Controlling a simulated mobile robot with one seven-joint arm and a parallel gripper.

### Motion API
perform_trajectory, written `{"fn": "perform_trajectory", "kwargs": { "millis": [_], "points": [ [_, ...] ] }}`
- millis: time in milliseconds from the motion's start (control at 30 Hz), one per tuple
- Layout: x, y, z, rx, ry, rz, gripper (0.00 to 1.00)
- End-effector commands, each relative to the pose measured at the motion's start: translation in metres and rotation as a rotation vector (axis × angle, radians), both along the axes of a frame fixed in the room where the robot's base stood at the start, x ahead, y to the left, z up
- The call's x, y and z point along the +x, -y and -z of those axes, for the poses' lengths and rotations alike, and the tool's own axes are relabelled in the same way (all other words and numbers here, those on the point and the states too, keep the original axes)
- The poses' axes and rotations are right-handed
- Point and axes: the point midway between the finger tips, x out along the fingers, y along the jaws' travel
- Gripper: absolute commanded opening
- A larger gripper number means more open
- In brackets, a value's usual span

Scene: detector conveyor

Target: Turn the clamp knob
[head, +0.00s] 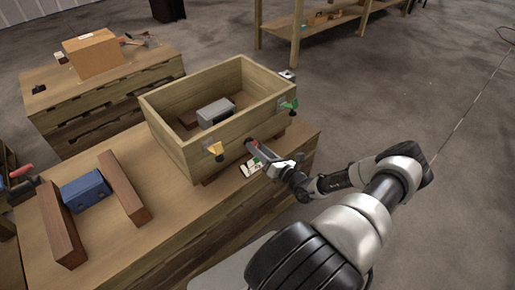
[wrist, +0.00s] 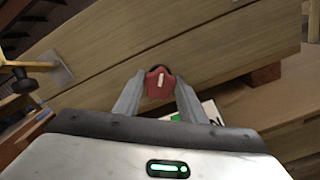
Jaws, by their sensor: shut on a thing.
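A red knob (wrist: 158,85) with a pale bar mark sits low on the front wall of a wooden box (head: 180,144). My gripper (wrist: 159,92) has one finger on each side of the knob and is shut on it. In the head view my gripper (head: 258,150) reaches the box from the right, and its fingers hide most of the knob. A grey block (head: 216,111) lies inside the box.
The box stands on a wooden bench (head: 150,240). A white card (head: 250,168) lies beside my gripper. To the left are a blue block (head: 86,190) and two brown wooden bars (head: 124,187). Another bench with a cardboard box (head: 93,53) stands behind. Open floor lies to the right.

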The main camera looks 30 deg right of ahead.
Motion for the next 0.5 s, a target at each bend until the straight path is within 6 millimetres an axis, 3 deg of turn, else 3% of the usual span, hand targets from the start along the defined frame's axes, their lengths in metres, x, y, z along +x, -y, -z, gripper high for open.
{"fn": "perform_trajectory", "kwargs": {
  "millis": [500],
  "points": [
    [-0.0003, 0.0016, 0.0024, 0.446, -0.063, -0.001, 0.15]
  ]
}}
